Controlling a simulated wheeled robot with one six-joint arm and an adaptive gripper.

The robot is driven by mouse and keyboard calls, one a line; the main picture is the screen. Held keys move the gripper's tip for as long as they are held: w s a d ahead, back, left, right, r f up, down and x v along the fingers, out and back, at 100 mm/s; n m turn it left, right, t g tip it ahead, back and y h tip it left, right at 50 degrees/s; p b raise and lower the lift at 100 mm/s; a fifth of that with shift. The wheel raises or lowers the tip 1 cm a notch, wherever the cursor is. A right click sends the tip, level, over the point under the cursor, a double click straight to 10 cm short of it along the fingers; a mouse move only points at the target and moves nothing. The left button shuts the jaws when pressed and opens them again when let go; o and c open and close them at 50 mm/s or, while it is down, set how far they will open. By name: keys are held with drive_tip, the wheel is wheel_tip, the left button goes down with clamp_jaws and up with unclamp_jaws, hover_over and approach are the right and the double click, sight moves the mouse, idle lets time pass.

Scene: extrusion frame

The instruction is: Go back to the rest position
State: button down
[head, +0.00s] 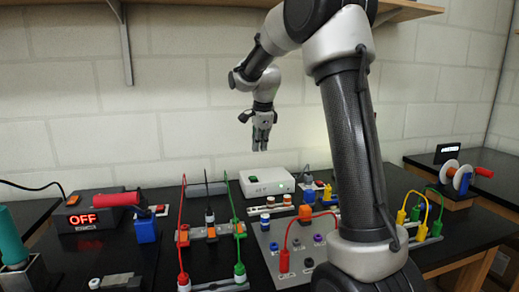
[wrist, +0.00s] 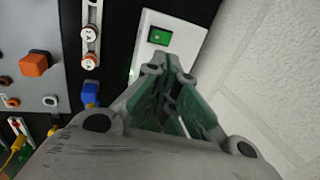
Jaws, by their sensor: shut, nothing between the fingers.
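My gripper (head: 261,147) hangs in the air above the back of the black bench, pointing down, well clear of everything below it. Its fingers are together with nothing between them. In the wrist view the gripper (wrist: 172,70) also shows shut and empty, over a white box with a green switch. My arm rises from the front right of the head view and bends over to the left.
Below stand the white box (head: 267,182), a grey panel (head: 272,248) with knobs, and red and green cables. A box reading OFF (head: 88,219) is at left, a red-handled spool (head: 457,177) at right. A shelf (head: 200,4) runs overhead.

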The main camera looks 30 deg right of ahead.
idle(0.4)
drive_tip(key=s+a+n, duration=0.1)
drive_tip(key=s+n, duration=0.9)
drive_tip(key=s, duration=0.8)
drive_tip(key=s+a+n+t, duration=0.1)
drive_tip(key=s+a+n, duration=0.1)
drive_tip(key=s+n, duration=0.8)
drive_tip(key=s, duration=0.8)
drive_tip(key=shift+s+a+r+y, duration=0.15)
drive_tip(key=shift+s+r+y, duration=0.1)
drive_tip(key=shift+r+y, duration=0.1)
idle(2.4)
